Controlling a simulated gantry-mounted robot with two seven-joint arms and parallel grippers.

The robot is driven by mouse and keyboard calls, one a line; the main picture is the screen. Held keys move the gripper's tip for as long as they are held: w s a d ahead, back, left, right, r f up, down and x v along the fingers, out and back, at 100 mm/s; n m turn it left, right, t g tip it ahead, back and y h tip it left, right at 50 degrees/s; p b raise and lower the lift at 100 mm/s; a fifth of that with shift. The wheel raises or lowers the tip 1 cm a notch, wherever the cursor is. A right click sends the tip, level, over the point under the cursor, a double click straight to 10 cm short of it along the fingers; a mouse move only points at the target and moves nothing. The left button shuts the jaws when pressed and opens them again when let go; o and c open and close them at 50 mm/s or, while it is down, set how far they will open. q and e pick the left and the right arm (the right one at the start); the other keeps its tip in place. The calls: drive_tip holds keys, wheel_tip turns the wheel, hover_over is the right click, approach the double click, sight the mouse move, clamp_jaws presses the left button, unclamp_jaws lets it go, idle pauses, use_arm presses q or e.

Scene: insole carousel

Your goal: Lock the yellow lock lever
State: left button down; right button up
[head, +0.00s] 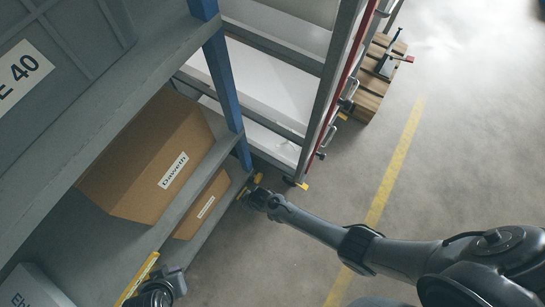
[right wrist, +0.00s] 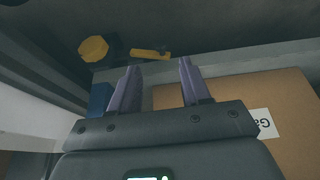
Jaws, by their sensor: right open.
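The yellow lever (right wrist: 150,53) shows in the right wrist view as a short yellow bar. It lies just beyond my right gripper (right wrist: 159,65), whose two fingers are apart with nothing between them. A round yellow part (right wrist: 93,48) is left of the lever. In the head view my right gripper (head: 250,192) is low beside the foot of the blue post, close to a small yellow piece (head: 257,178); the gripper partly hides this area. I cannot tell whether it touches the lever. My left gripper (head: 165,285) is at the lower left; its fingers are not clear.
A cardboard box (head: 135,150) sits on the grey shelf beside the blue post (head: 222,75). A rack with white shelves (head: 240,85) stands behind, with a yellow-tipped foot (head: 302,186). A wooden pallet (head: 372,82) is farther back. The floor right of the rack is open, with a yellow line (head: 400,150).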

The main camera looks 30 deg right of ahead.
drive_tip(key=s+d+r+p, duration=0.1)
drive_tip(key=s+r+p, duration=0.3)
drive_tip(key=r+p, duration=0.3)
drive_tip(key=s+d+r+m+p, duration=0.1)
drive_tip(key=s+r+p, duration=0.3)
drive_tip(key=r+p, duration=0.4)
drive_tip(key=s+d+r+g+p, duration=0.1)
drive_tip(key=s+d+r+p, duration=0.1)
drive_tip(key=s+r+p, duration=0.2)
drive_tip(key=p+v, duration=0.3)
drive_tip(key=p, duration=0.2)
drive_tip(key=shift+a+r+p, duration=0.25)
drive_tip(key=shift+r+p, duration=0.05)
drive_tip(key=shift+p, duration=0.05)
